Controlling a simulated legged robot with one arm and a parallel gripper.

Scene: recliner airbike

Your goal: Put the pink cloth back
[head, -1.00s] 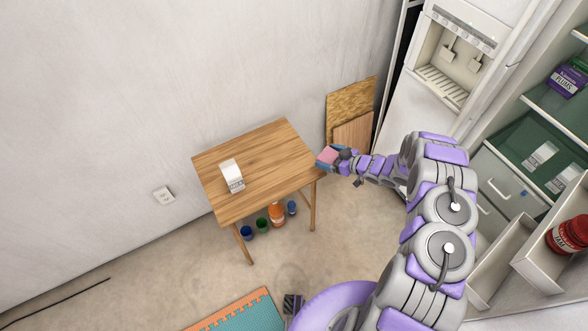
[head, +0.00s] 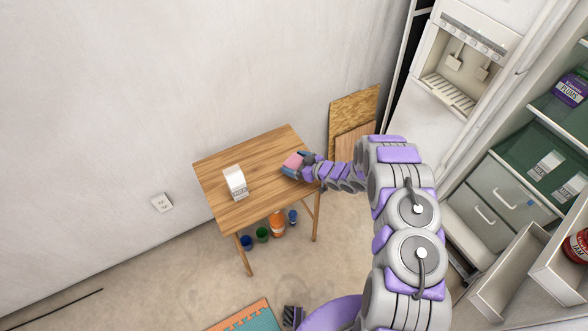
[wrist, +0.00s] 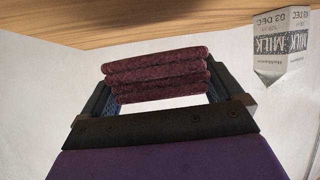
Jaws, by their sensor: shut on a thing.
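The pink cloth (head: 293,160) is folded and held in my gripper (head: 296,165), over the right part of the wooden table (head: 262,163). In the wrist view the folded cloth (wrist: 157,76) looks dark red and sits in layers between the two fingers of my gripper (wrist: 157,98). The gripper is shut on it. The wooden tabletop (wrist: 130,20) fills the upper edge of the wrist view. I cannot tell whether the cloth touches the table.
A milk carton (head: 235,182) stands on the table's left part, and the carton also shows in the wrist view (wrist: 281,45). Several small pots (head: 277,225) are under the table. Wooden boards (head: 353,115) lean on the wall behind. Open drawers (head: 508,270) stand at right.

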